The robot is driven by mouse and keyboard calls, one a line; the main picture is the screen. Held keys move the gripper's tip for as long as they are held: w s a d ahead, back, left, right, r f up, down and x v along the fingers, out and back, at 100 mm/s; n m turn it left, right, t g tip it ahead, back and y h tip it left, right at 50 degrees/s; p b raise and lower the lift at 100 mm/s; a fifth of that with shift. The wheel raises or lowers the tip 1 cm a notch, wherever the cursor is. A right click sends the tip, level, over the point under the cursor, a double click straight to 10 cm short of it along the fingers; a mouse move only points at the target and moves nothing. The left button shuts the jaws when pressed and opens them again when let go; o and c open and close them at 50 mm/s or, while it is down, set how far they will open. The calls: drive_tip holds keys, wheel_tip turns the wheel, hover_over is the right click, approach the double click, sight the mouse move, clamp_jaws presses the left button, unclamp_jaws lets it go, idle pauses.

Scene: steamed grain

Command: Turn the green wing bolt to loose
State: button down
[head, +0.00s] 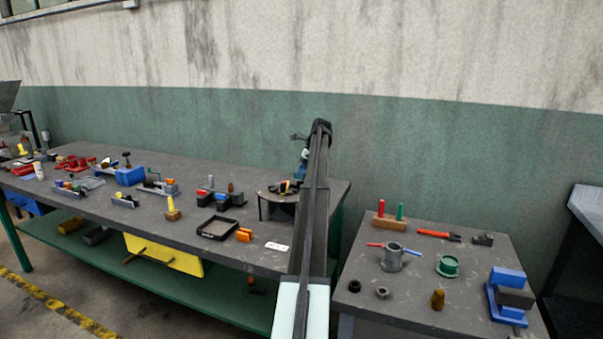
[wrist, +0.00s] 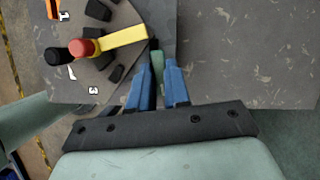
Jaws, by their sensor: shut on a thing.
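The green wing bolt (wrist: 156,58) shows as a narrow green piece between the blue fingers of my gripper (wrist: 158,68) in the wrist view. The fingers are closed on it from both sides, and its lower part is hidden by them. It sits at the right edge of a round numbered plate (wrist: 103,70). In the head view my gripper (head: 301,168) is low over the right end of the long bench, at the round plate (head: 280,198); my arm hides part of that spot, and the bolt cannot be made out there.
A yellow lever (wrist: 122,40) with a red knob (wrist: 82,47) lies across the plate, close left of my fingers. Beside it is a black knob (wrist: 55,55). A second table (head: 400,300) stands right.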

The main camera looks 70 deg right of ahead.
drive_tip(key=n, duration=0.2)
drive_tip(key=n+y, duration=0.1)
drive_tip(key=n, duration=0.1)
drive_tip(key=shift+w+d+g+y, duration=0.1)
drive_tip(key=shift+d+g+y, duration=0.1)
drive_tip(key=shift+g+y, duration=0.1)
drive_tip(key=shift+n+g+y, duration=0.5)
drive_tip(key=shift+n+g, duration=0.1)
drive_tip(key=shift+n, duration=1.5)
drive_tip(key=c, duration=1.1)
unclamp_jaws()
